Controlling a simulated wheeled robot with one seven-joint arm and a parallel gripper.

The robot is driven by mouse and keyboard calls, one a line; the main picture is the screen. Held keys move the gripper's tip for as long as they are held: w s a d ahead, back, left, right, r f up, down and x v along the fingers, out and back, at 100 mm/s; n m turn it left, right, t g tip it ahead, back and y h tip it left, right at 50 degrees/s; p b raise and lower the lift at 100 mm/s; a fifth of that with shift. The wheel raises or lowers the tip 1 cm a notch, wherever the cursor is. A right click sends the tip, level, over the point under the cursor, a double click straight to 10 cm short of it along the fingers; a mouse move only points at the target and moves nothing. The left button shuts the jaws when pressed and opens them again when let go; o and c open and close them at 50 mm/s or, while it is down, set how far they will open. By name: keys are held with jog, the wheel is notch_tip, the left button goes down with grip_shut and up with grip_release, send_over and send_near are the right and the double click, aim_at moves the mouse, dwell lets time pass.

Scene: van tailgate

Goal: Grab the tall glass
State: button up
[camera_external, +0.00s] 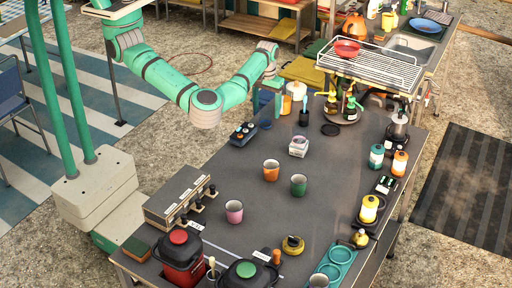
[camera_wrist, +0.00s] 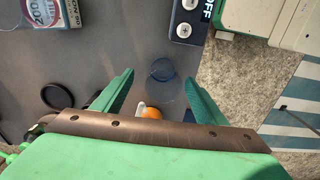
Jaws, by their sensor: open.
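A clear, faintly blue tall glass (camera_wrist: 163,78) shows in the wrist view, seen from above as two overlapping circles on the dark grey worktop. My gripper (camera_wrist: 159,76) is open, with one green finger to each side of the glass and nothing gripped. In the external view my gripper (camera_external: 270,103) points down over the far left part of the worktop. The glass is hard to make out there, as it is see-through and close to the fingers. I cannot tell how far the fingertips are above or around it.
A dark switch tray (camera_external: 243,134) lies close by at the worktop's left edge.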

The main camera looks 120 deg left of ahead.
aim_at(265, 116)
jog(key=f, duration=0.4)
jog(key=shift+s+a+f, duration=0.15)
jog(key=shift+s+f, duration=0.15)
jog(key=shift+f, duration=0.1)
jog(key=shift+c, duration=0.2)
jog(key=c, duration=1.1)
